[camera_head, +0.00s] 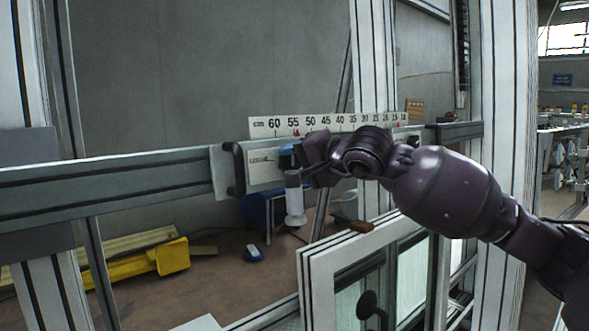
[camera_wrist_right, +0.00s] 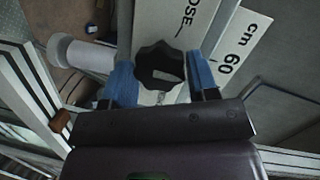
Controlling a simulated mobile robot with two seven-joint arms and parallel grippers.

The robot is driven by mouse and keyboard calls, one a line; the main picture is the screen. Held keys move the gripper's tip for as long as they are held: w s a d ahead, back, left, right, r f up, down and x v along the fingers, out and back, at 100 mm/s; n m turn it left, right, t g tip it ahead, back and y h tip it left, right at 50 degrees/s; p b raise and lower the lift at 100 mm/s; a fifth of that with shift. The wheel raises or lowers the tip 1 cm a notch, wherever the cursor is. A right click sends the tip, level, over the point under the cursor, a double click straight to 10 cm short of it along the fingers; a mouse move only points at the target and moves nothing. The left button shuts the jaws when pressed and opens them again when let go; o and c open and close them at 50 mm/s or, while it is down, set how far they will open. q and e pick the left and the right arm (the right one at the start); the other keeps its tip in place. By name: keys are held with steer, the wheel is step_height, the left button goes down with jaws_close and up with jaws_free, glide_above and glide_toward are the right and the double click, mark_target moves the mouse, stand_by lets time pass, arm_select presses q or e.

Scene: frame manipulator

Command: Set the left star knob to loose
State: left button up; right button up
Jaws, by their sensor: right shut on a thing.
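The left star knob (camera_wrist_right: 160,65) is black and lobed, and sits between the two blue fingertips of my right gripper (camera_wrist_right: 161,80) in the right wrist view. The gripper is shut on it. In the head view my right gripper (camera_head: 291,163) is at the white label plate (camera_head: 262,169), and hides the knob. The plate's printed lettering, ending in "OSE" (camera_wrist_right: 182,17) with a line beside it, shows in the wrist view. A white cylindrical handle (camera_head: 295,205) hangs below the gripper; it also shows in the wrist view (camera_wrist_right: 80,53). My left gripper is not in view.
A cm scale (camera_head: 330,124) runs along the top of a grey horizontal rail (camera_head: 110,188). A white-framed window (camera_head: 325,262) stands below right of the gripper. White upright profiles (camera_head: 372,60) stand behind my right arm.

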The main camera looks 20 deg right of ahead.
steer(key=n+h, duration=0.1)
steer(key=n, duration=0.2)
steer(key=shift+b, duration=0.4)
steer(key=n+h, duration=0.1)
steer(key=n, duration=0.3)
steer(key=shift+a+b, duration=0.1)
steer(key=shift+b, duration=0.25)
steer(key=n+h, duration=0.1)
steer(key=n, duration=0.2)
steer(key=shift+n+t, duration=0.3)
steer(key=shift+t, duration=0.1)
steer(key=shift+n+h, duration=0.4)
steer(key=shift+n, duration=0.6)
steer(key=o, duration=0.9)
steer(key=shift+s, duration=0.1)
